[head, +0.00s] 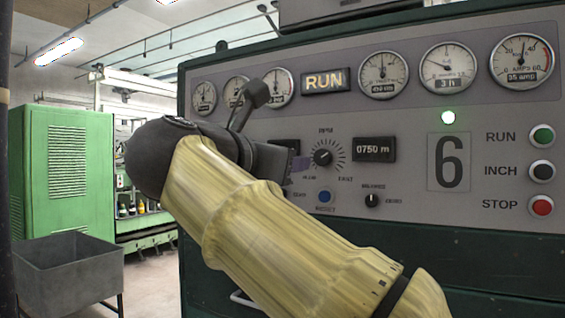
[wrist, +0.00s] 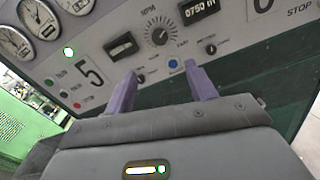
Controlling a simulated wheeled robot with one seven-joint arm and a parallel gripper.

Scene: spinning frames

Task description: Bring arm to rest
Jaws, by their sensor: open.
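My arm (head: 260,220), in a yellowish sleeve, reaches from the lower right up to the left across the control panel (head: 410,190). Its dark wrist is bent in front of the panel's left part. My gripper (wrist: 164,84) is open in the wrist view, its two purple fingers apart with nothing between them. In the head view only a bit of purple finger shows by the wrist, left of the RPM dial (head: 323,157). The fingers point at the panel near the blue button (wrist: 173,64); I cannot tell how far off they are.
Gauges and a lit RUN sign (head: 325,80) line the panel top. RUN, INCH and STOP buttons (head: 541,207) are at right. A grey bin (head: 68,270) and green cabinet (head: 70,170) stand left; floor shows between bin and machine.

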